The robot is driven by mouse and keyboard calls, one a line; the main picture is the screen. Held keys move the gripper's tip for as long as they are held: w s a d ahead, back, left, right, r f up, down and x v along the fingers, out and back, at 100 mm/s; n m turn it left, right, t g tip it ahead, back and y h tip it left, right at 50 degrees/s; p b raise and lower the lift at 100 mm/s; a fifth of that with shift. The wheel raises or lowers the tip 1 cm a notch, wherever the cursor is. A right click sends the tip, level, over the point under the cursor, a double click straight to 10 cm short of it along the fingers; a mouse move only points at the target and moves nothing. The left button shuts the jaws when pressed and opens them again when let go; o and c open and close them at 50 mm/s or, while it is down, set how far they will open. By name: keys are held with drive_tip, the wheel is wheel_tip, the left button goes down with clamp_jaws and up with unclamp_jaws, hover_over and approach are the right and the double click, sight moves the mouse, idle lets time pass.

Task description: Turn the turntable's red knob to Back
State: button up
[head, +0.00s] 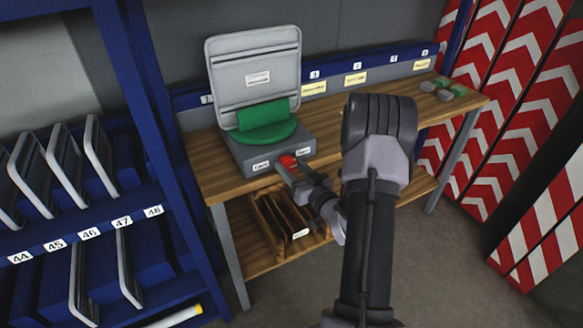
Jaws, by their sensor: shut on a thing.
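The turntable is a grey box (240,158) with a round green plate (262,135) on top, standing on the wooden bench. A grey sign panel (254,62) stands upright at its back, with a green piece (263,113) in front of it. The red knob (287,160) is on the box's front face between two small white labels, too small to read. My gripper (289,166) reaches the knob from the front right and is shut on it. The fingers partly cover the knob, and which way it points cannot be told.
A blue rack (85,235) with numbered slots stands at the left. A wooden divided box (268,225) is on the shelf below the bench (215,180). Small grey and green blocks (444,94) lie at the bench's right end. Red-and-white chevron boards (510,90) stand at the right.

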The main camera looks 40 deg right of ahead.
drive_tip(key=shift+r, duration=0.1)
drive_tip(key=o, duration=1.4)
drive_tip(key=shift+w, duration=0.1)
drive_tip(key=shift+c, duration=0.2)
drive_tip(key=s+a+p, duration=0.2)
drive_tip(key=s+p, duration=0.2)
drive_tip(key=s, duration=1.3)
drive_tip(key=shift+s+a, duration=0.15)
drive_tip(key=shift+a, duration=0.15)
